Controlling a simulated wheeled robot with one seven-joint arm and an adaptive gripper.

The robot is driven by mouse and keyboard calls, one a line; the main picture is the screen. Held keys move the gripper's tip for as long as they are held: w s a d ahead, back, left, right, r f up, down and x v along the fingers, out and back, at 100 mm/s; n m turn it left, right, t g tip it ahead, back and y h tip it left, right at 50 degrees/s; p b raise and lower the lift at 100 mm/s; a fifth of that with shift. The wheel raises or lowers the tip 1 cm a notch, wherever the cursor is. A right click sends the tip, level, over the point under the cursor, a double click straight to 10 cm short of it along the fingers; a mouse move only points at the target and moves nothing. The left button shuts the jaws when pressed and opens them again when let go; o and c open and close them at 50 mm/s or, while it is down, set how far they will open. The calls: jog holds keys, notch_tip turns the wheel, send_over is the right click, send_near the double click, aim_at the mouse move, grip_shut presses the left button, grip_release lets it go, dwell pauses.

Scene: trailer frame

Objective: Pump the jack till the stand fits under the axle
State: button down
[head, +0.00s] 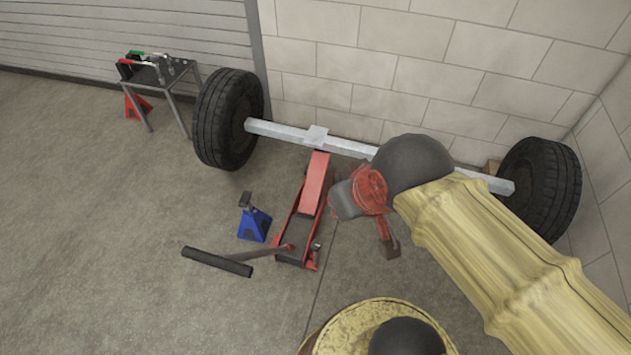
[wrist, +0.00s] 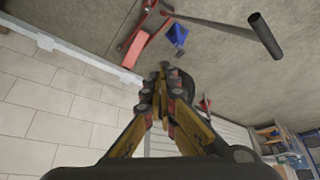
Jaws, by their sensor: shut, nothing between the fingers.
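The red floor jack (head: 303,215) stands under the middle of the grey axle (head: 345,146), its head close below the axle's centre bracket. Its lever with a black grip (head: 217,262) points left, low over the floor. The blue jack stand (head: 253,220) is on the floor left of the jack, not under the axle. My gripper (head: 390,250) is right of the jack, apart from it. In the wrist view my gripper (wrist: 163,72) has its fingertips together and holds nothing. The jack (wrist: 145,30), stand (wrist: 178,36) and grip (wrist: 265,36) show beyond it.
Tyres (head: 228,118) and (head: 541,189) sit at the axle's ends. A small table (head: 160,72) with tools is at the back left, a red stand (head: 137,105) beside it. A block wall (head: 420,75) is close behind the axle. The floor at left is clear.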

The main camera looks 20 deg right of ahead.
jog(key=w+a+f+m+g+p, duration=0.3)
jog(key=w+a+f+g+p, duration=0.1)
jog(key=w+a, duration=0.5)
jog(key=w+a+f+m+g+p, duration=0.3)
jog(key=w+a+f+g+p, duration=0.2)
jog(key=w+a, duration=0.5)
jog(key=shift+w+f+y+p, duration=0.45)
jog(key=shift+f+p, duration=0.55)
jog(key=shift+p, duration=0.75)
